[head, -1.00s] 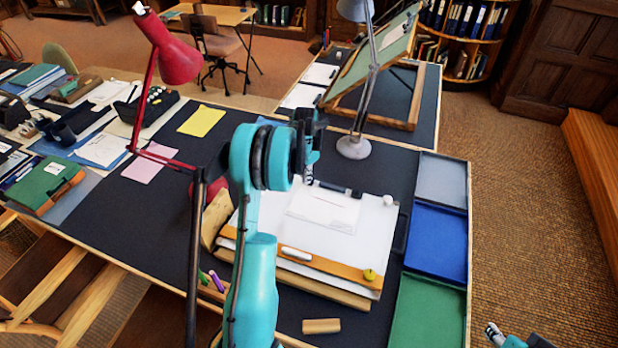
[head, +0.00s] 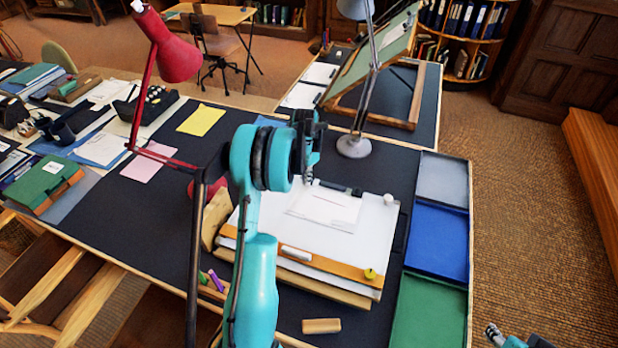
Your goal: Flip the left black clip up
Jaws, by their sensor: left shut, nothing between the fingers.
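A tilted drawing board (head: 372,225) with white paper stands on the dark desk. A black clip piece (head: 342,189) shows at its far edge, just right of my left gripper. I cannot tell whether it is the left clip, or whether it is up or down. My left gripper (head: 309,178) is shut and empty at the board's far edge, pointing down. My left arm hides the far left part of the board. My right gripper (head: 492,332) is at the bottom right, off the desk; its finger state is too small to tell.
A grey lamp (head: 354,146) stands behind the board, and a red lamp (head: 176,60) rises at the left. Grey, blue (head: 438,238) and green trays line the right edge. A wooden block (head: 321,326) lies in front. Dark desk surface is free at the left.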

